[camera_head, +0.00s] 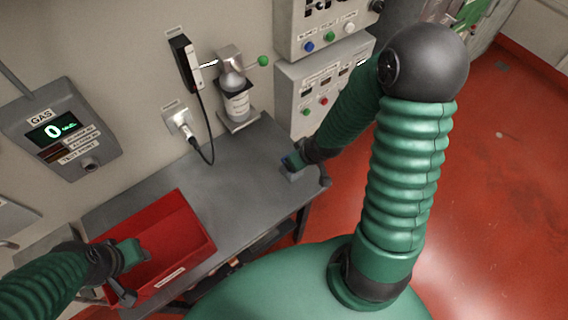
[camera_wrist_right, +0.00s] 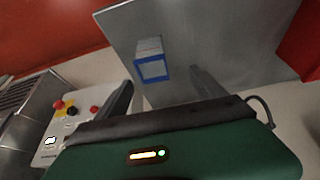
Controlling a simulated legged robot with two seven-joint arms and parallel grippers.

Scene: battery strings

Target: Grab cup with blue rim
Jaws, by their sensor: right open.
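The cup with the blue rim (camera_wrist_right: 152,64) is a small pale, box-like cup on the grey table top in the right wrist view. Its blue edge faces my gripper. My right gripper (camera_wrist_right: 161,78) is open, with one finger on each side of the picture and the cup ahead between them, apparently not touched. In the head view my right gripper (camera_head: 302,163) is at the table's right end, with a bit of blue beside it, and mostly hides the cup. My left gripper (camera_head: 133,272) is over the red bin; its opening is unclear.
The red bin (camera_head: 194,221) stands on the left of the grey table (camera_head: 235,180). A dispenser bottle (camera_head: 237,105) stands by the wall, near a cable and socket (camera_head: 181,122). Control boxes (camera_head: 322,85) are behind my right arm. The table's middle is clear.

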